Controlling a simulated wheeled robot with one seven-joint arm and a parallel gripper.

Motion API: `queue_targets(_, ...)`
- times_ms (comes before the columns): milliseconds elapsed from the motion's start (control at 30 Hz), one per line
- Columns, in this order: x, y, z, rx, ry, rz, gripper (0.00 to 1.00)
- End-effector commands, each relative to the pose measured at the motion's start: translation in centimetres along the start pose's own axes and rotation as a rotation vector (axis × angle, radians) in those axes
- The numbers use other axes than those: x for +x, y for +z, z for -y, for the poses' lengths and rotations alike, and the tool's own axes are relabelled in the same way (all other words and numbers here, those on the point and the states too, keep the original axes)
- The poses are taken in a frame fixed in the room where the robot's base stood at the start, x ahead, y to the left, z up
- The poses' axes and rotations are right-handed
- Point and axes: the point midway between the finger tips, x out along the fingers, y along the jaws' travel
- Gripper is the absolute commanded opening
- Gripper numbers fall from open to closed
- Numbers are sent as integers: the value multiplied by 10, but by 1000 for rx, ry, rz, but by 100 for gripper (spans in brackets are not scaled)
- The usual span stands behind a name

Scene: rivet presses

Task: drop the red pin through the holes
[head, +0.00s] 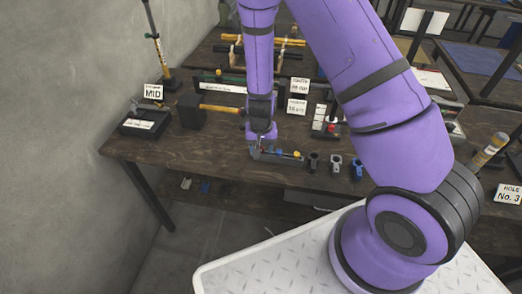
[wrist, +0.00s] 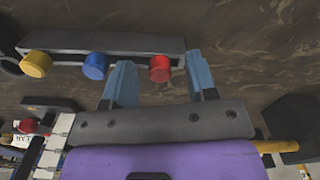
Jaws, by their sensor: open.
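The red pin (wrist: 160,69) stands at one end of a dark grey rack (wrist: 135,45), with its round head showing in the wrist view. My gripper (wrist: 161,76) is open, with one blue-grey finger on each side of the red pin; I cannot tell whether either touches it. A blue pin (wrist: 95,66) and a yellow pin (wrist: 37,64) stand in the same rack, with the blue one just outside a finger. In the head view my gripper (head: 258,152) is low over the left end of the rack. Small black (head: 313,161), grey (head: 336,163) and blue (head: 357,168) fork-shaped brackets stand right of the rack; their holes are too small to make out.
A black-headed mallet (head: 192,110) lies left of my gripper on the dark wooden bench (head: 150,150). A block with a "MID" sign (head: 153,91) is at the far left. Sign cards (head: 298,106) and small tools stand behind. The bench's front left is clear.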

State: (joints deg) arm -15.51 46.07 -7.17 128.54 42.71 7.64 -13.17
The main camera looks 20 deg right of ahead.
Motion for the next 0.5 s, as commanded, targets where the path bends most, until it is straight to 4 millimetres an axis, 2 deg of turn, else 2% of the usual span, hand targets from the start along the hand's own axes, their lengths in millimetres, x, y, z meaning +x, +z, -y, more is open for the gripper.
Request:
queue_targets(233,1,0,0,0,0,0,50)
queue_targets(433,1,0,0,0,0,0,4)
queue_targets(467,1,0,0,0,0,0,0)
queue_targets(500,1,0,0,0,0,0,0)
